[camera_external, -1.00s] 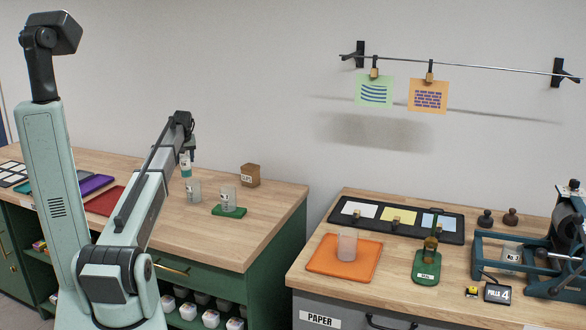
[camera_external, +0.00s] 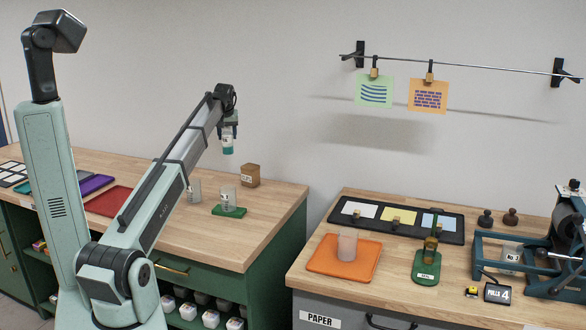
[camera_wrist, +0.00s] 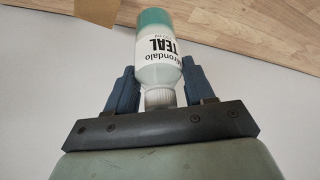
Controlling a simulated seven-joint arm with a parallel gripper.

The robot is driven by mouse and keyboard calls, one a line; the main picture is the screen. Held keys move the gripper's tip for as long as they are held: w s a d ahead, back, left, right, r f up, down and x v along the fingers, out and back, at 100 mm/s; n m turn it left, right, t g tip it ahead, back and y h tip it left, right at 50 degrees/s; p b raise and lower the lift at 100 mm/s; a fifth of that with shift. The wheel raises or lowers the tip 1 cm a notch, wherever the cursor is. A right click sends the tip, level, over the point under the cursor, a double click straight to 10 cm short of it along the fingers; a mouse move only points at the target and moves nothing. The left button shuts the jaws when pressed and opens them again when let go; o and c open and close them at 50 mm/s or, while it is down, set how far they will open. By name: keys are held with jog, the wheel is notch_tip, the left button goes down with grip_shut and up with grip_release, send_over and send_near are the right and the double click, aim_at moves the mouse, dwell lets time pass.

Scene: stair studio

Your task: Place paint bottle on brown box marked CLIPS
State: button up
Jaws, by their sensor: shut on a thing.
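The paint bottle (camera_external: 228,142) is white with a teal end and hangs from my gripper (camera_external: 228,126) in the air above the left counter. In the wrist view the paint bottle (camera_wrist: 158,50) reads TEAL, and the fingers of my gripper (camera_wrist: 160,92) are shut on it from both sides near its white cap. The brown box (camera_external: 250,175) stands on the counter near its back edge, to the right of and lower than the bottle. The lettering on its front is too small to read surely.
A clear jar (camera_external: 228,195) stands on a green mat (camera_external: 229,212) in front of the box. Another clear jar (camera_external: 194,191) is to its left. A red tray (camera_external: 108,201) lies further left. The counter's front right area is clear. A gap separates it from the right counter.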

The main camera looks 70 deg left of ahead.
jog(key=w+d+r+m, duration=0.1)
jog(key=w+d+r, duration=0.35)
jog(key=w, duration=0.45)
jog(key=shift+n, duration=0.4)
jog(key=shift+s+a+f, duration=0.15)
jog(key=shift+a+f, duration=0.05)
jog(key=shift+f, duration=1.45)
jog(key=shift+s+a+f, duration=0.1)
jog(key=shift+a+f, duration=0.05)
jog(key=shift+f, duration=1.5)
jog(key=shift+s+a+f, duration=0.15)
jog(key=shift+a+f, duration=0.05)
jog(key=shift+f, duration=1.45)
jog(key=o, duration=1.1)
jog(key=shift+f, duration=0.1)
jog(key=v, duration=1.2)
jog(key=shift+s, duration=0.1)
